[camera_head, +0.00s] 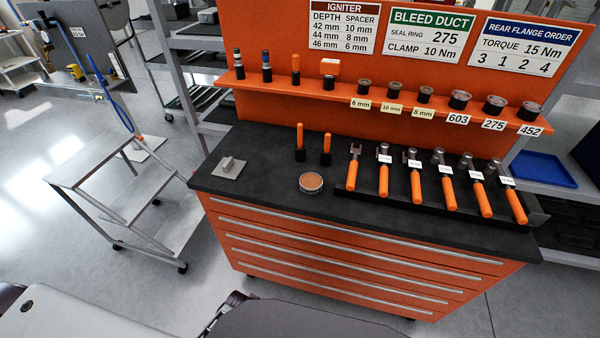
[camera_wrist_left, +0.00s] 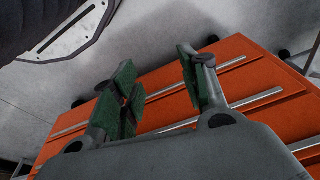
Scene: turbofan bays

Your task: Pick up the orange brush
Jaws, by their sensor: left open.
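Several slim orange items could be the orange brush, and I cannot tell which one it is. One upright orange stick (camera_head: 296,68) with a dark lower end stands on the orange shelf. Two more upright orange handles, a left one (camera_head: 300,137) and a right one (camera_head: 326,144), stand in black holders on the dark bench top. My left gripper (camera_wrist_left: 158,80) is open and empty in the left wrist view, with green pads, in front of the orange drawer cabinet. No orange handle shows between its fingers. My right gripper is not in view.
The bench top (camera_head: 260,152) carries a grey plate with a block (camera_head: 229,168), a round copper-topped tin (camera_head: 311,183) and a black tray (camera_head: 350,212) of orange-handled tools. Small parts line the shelf. A step stand (camera_head: 120,180) is at left. Bench space around the tin is clear.

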